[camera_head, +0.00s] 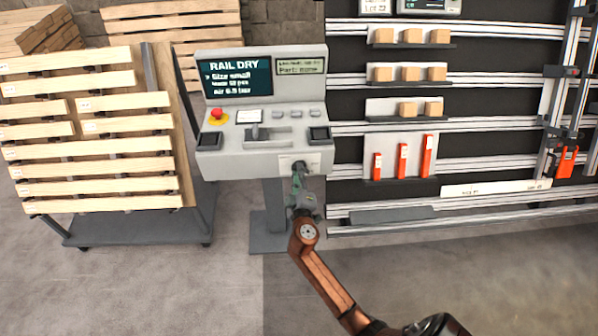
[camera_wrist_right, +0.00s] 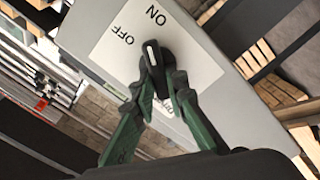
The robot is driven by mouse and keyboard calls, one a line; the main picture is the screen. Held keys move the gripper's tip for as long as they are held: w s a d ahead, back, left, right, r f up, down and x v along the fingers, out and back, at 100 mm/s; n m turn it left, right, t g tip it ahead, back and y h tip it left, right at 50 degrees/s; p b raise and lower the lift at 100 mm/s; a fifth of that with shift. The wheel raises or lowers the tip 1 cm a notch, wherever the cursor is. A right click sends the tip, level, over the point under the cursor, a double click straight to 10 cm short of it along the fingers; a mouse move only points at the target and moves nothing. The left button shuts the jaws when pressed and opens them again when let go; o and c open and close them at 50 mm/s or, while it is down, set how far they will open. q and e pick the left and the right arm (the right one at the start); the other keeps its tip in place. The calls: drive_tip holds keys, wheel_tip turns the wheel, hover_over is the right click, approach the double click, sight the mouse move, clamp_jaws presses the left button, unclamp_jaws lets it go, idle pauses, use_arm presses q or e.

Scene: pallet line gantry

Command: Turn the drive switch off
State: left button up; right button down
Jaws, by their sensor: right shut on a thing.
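The drive switch (camera_wrist_right: 153,58) is a black knob with a white line, on a white plate (camera_wrist_right: 107,52) lettered ON and OFF. The white line points up in the right wrist view, nearer to ON than to OFF. My right gripper (camera_wrist_right: 160,92) has its green fingers on either side of the knob and is shut on it. In the head view, my right gripper (camera_head: 299,174) is at the lower right front of the grey console (camera_head: 232,162) and hides the knob. The white plate (camera_head: 286,162) shows partly there. My left gripper is not in view.
The console carries a screen (camera_head: 234,82) reading RAIL DRY and a red emergency button (camera_head: 217,114). A slatted pallet (camera_head: 90,150) leans on a cart at the left. A rail rack (camera_head: 350,135) with small boxes and orange pieces stands close at the right. Floor in front is clear.

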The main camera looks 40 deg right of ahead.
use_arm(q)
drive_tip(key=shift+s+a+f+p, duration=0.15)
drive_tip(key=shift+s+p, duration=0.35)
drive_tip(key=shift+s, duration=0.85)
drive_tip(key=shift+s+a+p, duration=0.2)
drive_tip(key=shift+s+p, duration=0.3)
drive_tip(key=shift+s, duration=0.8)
use_arm(e)
drive_tip(key=shift+w+a+f+n, duration=0.1)
drive_tip(key=shift+f+n, duration=0.05)
drive_tip(key=shift+n, duration=1.5)
drive_tip(key=shift+w+a+f+n, duration=0.1)
drive_tip(key=shift+n, duration=1.55)
drive_tip(key=shift+s, duration=0.1)
drive_tip(key=c, duration=2)
unclamp_jaws()
drive_tip(key=shift+c, duration=0.2)
drive_tip(key=shift+o, duration=0.5)
drive_tip(key=shift+d, duration=0.1)
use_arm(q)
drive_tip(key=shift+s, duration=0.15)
use_arm(e)
drive_tip(key=v, duration=1.2)
drive_tip(key=shift+f, duration=0.15)
